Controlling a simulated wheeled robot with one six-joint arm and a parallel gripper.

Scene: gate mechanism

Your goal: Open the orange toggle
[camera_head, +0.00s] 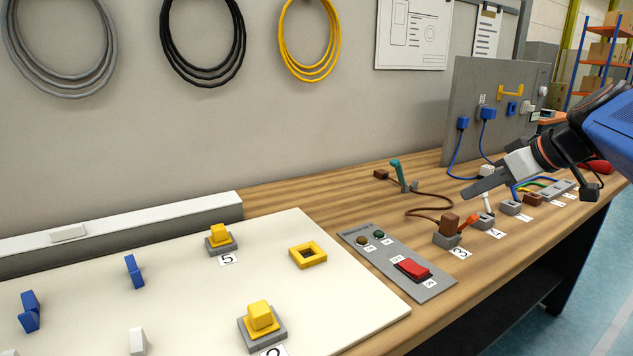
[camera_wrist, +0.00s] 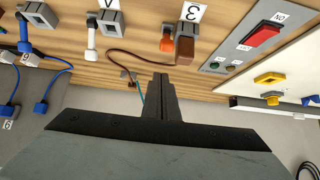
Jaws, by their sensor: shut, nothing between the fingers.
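The orange toggle (camera_head: 468,223) is a small tilted lever beside a brown block (camera_head: 448,224) on a grey base near label 3. In the wrist view the orange toggle (camera_wrist: 167,44) shows beside the brown block (camera_wrist: 184,50), above and slightly right of the fingertips. My gripper (camera_head: 468,191) is shut and empty. In the head view it points left over the bench, above and apart from the toggle. In the wrist view my gripper's fingers (camera_wrist: 160,80) are together at the picture's middle.
A grey panel (camera_head: 385,255) with a red switch (camera_head: 412,268) lies left of the toggle. A brown cable (camera_head: 430,202) curls behind it, near a teal lever (camera_head: 398,174). A white plug (camera_head: 487,204) stands at label 4. An upright grey board (camera_head: 470,90) stands behind.

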